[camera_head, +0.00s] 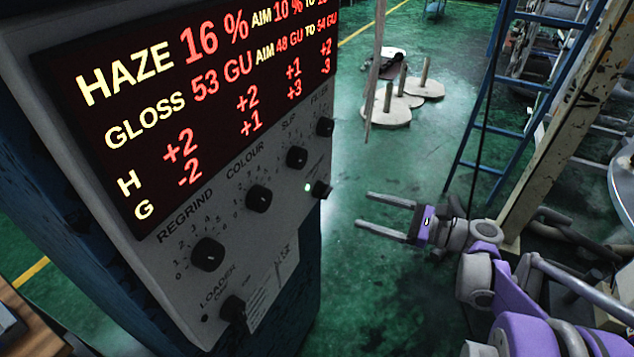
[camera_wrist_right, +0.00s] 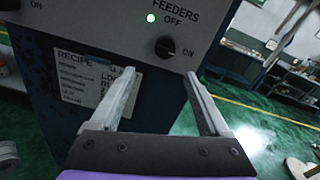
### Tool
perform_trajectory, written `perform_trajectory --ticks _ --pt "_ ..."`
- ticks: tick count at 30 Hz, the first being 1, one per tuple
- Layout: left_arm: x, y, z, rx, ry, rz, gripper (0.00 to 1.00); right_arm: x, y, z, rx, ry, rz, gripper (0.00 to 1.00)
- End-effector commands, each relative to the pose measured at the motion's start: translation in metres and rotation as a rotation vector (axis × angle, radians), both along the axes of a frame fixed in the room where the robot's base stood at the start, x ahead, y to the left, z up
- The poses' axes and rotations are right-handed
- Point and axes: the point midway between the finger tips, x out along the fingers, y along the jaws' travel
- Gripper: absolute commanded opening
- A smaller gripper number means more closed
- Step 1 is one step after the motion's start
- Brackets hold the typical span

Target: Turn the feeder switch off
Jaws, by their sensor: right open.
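The feeder switch (camera_head: 320,189) is a small black knob at the lower right of the grey control panel (camera_head: 184,290). In the right wrist view the knob (camera_wrist_right: 165,47) sits under the words FEEDERS and OFF, with ON to its right. A green lamp (camera_wrist_right: 151,18) beside it is lit. The knob's pointer is too small to read surely. My right gripper (camera_head: 363,209) is open and empty, to the right of the switch and apart from it. In the wrist view its fingers (camera_wrist_right: 159,75) point toward the panel, just below the knob. My left gripper is out of view.
Other black knobs, REGRIND (camera_head: 208,254), COLOUR (camera_head: 258,198) and SLIP (camera_head: 297,157), and the LOADER switch (camera_head: 233,309) share the panel. A lit display (camera_head: 190,90) is above them. A blue ladder (camera_head: 480,128) stands at right. Green floor is open behind my gripper.

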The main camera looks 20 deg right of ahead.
Motion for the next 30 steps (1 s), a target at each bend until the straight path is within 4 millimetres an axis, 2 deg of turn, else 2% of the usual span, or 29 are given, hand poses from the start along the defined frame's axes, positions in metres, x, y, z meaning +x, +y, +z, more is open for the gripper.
perform_trajectory --ticks 2,5,21,30 --pt "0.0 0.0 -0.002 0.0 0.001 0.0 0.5 0.0 -0.008 0.002 0.033 -0.006 -0.009 0.8" --pt "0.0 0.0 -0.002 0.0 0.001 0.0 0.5 0.004 -0.007 0.004 0.05 -0.008 -0.009 0.8" --pt "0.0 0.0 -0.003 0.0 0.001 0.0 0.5 0.068 0.056 0.004 0.047 -0.009 -0.007 0.8" --pt "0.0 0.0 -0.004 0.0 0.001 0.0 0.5 0.078 0.066 0.004 0.046 -0.008 -0.01 0.8"
